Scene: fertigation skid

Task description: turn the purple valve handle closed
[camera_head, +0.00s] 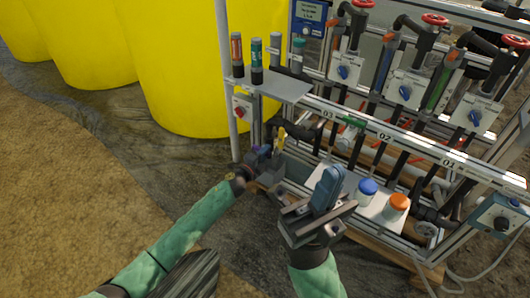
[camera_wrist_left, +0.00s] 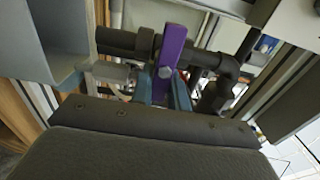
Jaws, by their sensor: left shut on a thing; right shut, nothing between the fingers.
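The purple valve handle (camera_wrist_left: 173,48) stands up from a dark pipe fitting in the left wrist view. My left gripper (camera_wrist_left: 162,88) has a blue-grey finger on each side of the handle's lower part and is shut on it. In the head view, my left gripper (camera_head: 262,156) is at the skid's near left corner, and the handle there is small and mostly hidden. My right gripper (camera_head: 327,185) is shut and empty, held in front of the skid, well to the right of the handle.
Dark pipe (camera_wrist_left: 125,42) and an elbow (camera_wrist_left: 228,68) lie close around the handle. A blue-capped bottle (camera_head: 366,188) and an orange-capped bottle (camera_head: 396,205) stand right of my right gripper. A grey shelf (camera_head: 285,88) juts out above. Yellow tanks (camera_head: 185,60) stand behind; the floor left is clear.

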